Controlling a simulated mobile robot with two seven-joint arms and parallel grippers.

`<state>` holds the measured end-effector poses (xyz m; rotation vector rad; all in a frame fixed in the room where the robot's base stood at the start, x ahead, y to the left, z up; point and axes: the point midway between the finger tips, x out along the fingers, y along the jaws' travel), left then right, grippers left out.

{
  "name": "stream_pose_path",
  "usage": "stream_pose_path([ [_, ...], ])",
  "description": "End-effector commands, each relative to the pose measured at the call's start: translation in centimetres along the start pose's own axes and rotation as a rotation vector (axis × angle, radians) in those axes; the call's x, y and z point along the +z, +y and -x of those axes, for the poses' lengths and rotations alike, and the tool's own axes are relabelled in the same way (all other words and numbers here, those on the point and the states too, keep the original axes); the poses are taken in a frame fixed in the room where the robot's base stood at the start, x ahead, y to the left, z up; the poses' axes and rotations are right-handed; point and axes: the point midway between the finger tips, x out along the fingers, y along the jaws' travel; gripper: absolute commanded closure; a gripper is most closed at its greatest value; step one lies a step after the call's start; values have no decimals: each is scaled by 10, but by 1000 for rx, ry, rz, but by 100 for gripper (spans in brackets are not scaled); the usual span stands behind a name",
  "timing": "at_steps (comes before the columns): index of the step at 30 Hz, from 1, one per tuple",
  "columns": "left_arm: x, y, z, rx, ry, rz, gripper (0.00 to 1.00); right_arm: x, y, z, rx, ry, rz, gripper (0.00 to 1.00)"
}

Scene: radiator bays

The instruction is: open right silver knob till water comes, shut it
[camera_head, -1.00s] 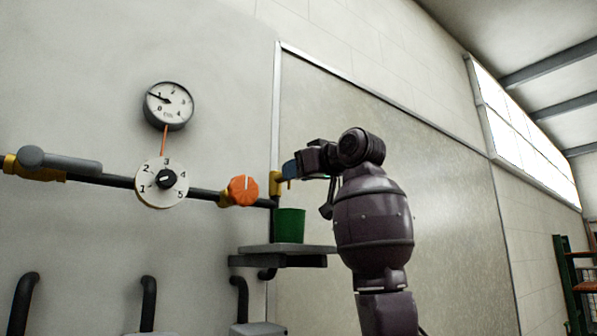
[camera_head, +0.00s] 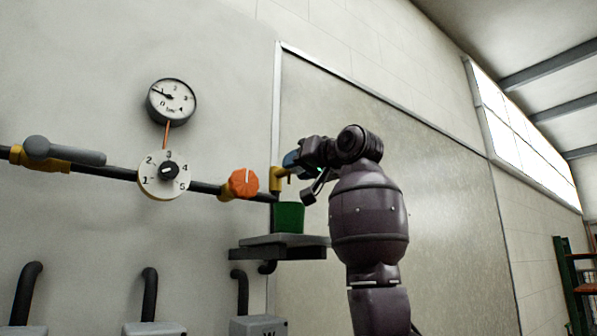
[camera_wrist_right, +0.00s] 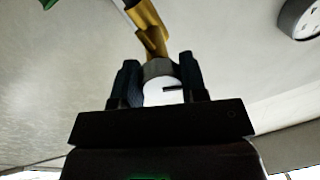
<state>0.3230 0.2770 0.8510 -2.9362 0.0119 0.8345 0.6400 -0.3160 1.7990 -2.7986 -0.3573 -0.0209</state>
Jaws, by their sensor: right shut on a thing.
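The silver knob (camera_wrist_right: 163,92), with a dark slot in its face, sits between the two dark fingers of my right gripper (camera_wrist_right: 162,85) in the right wrist view. The gripper is shut on it. Behind the knob is a brass valve (camera_wrist_right: 150,32), which shows as a yellow fitting (camera_head: 277,179) at the pipe's right end in the head view. There my right gripper (camera_head: 292,161) covers the knob. A green cup (camera_head: 289,218) stands below the valve on a grey shelf (camera_head: 262,253). I see no water stream. My left gripper is not in view.
Left of the valve on the pipe are an orange knob (camera_head: 243,183), a numbered dial (camera_head: 152,182) and a grey lever (camera_head: 70,152). A pressure gauge (camera_head: 171,100) hangs above. Grey boxes (camera_head: 258,327) stand low on the wall. The panel to the right is clear.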

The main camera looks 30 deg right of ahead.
Motion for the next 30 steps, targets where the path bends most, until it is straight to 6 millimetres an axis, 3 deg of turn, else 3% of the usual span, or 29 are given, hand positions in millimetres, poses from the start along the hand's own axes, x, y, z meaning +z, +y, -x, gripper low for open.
stream_pose_path([
  [15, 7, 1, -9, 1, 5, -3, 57, 1, -1, 0, 6, 54, -463, 84],
  [30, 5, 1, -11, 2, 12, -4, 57, 0, -1, 0, 11, 83, -694, 84],
])
